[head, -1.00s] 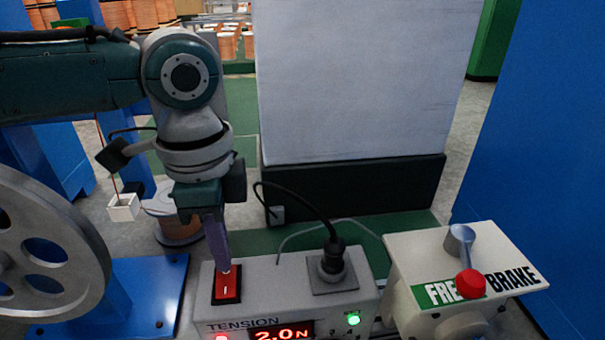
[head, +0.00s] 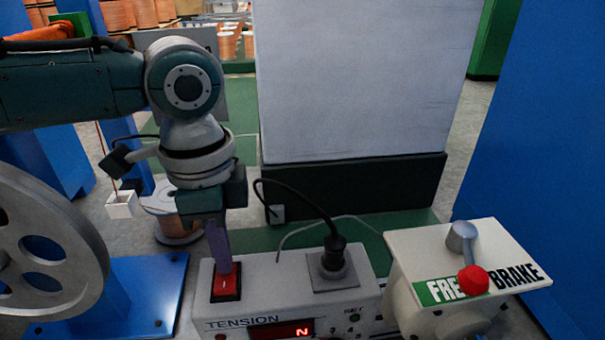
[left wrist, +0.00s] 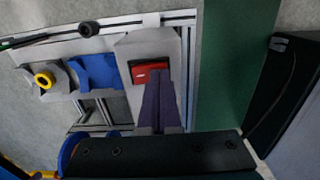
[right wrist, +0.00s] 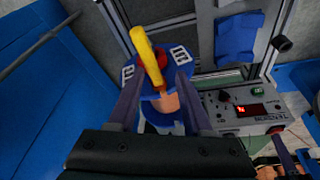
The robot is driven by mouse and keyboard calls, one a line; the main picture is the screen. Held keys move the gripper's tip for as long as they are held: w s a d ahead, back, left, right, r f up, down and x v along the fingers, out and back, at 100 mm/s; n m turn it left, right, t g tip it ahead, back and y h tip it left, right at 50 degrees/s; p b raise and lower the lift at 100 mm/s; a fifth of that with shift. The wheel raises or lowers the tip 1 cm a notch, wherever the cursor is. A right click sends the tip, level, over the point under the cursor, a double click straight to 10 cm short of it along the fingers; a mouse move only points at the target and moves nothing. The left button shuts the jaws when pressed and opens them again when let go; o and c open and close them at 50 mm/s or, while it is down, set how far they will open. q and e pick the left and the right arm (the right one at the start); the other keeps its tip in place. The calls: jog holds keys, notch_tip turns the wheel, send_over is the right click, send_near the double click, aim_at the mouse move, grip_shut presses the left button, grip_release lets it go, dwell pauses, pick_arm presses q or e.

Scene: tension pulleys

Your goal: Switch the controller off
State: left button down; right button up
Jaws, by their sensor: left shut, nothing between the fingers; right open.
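The controller (head: 205,305) is a pale box marked TENSION, with a red rocker switch (head: 229,288) on its top left. My left gripper (head: 222,260) is shut and empty, its tips down on the switch, at its far part. The switch also shows in the left wrist view (left wrist: 150,68), partly hidden by the fingers. The controller also appears in the right wrist view (right wrist: 232,126). My right gripper (right wrist: 157,75) is open, away from the controller.
A black plug with a cable (head: 335,255) stands on the controller's top. Right of it is a FREE/BRAKE box (head: 410,250) with a red-knobbed lever (head: 472,280). A grey wheel (head: 40,250) stands at left. A yellow-handled lever (right wrist: 147,55) lies between my right fingers' sides.

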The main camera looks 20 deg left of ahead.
pick_arm(q)
notch_tip(320, 180, up, 7)
jog(key=p, duration=0.9)
jog(key=shift+s, duration=0.1)
